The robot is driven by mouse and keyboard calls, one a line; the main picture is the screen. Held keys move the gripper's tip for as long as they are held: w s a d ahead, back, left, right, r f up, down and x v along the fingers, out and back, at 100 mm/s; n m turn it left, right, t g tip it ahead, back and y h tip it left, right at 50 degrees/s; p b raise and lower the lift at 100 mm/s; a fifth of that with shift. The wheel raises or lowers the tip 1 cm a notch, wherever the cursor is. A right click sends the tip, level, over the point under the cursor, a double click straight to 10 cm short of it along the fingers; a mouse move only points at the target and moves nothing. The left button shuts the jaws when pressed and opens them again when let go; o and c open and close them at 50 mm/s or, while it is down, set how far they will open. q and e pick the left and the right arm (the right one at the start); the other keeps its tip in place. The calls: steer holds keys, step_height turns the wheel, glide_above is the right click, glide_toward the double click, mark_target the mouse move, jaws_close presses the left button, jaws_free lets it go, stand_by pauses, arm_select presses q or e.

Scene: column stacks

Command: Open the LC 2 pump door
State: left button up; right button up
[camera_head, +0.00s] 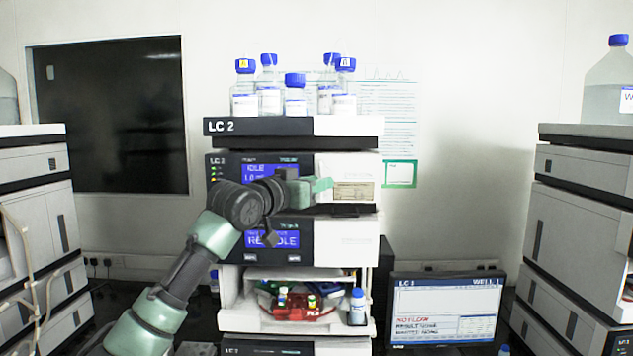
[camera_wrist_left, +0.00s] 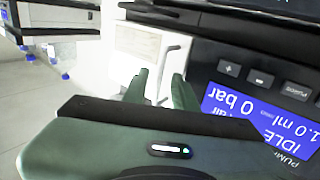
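The LC 2 pump module is the upper unit of the centre stack, with a dark panel and blue IDLE display (camera_head: 262,170). Its white door (camera_head: 352,164) is on the right half of the front and looks shut. My left gripper (camera_head: 322,187) is in front of the door's left part. My right gripper is not in view.
Several blue-capped bottles (camera_head: 295,98) stand on top of the stack. A lower module with a blue display (camera_head: 272,240) and an open bay with a red tray (camera_head: 300,312) sit below. A monitor (camera_head: 446,308) stands right. Other stacks flank both sides.

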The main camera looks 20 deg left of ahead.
arm_select(q)
jaws_close()
stand_by(1.3)
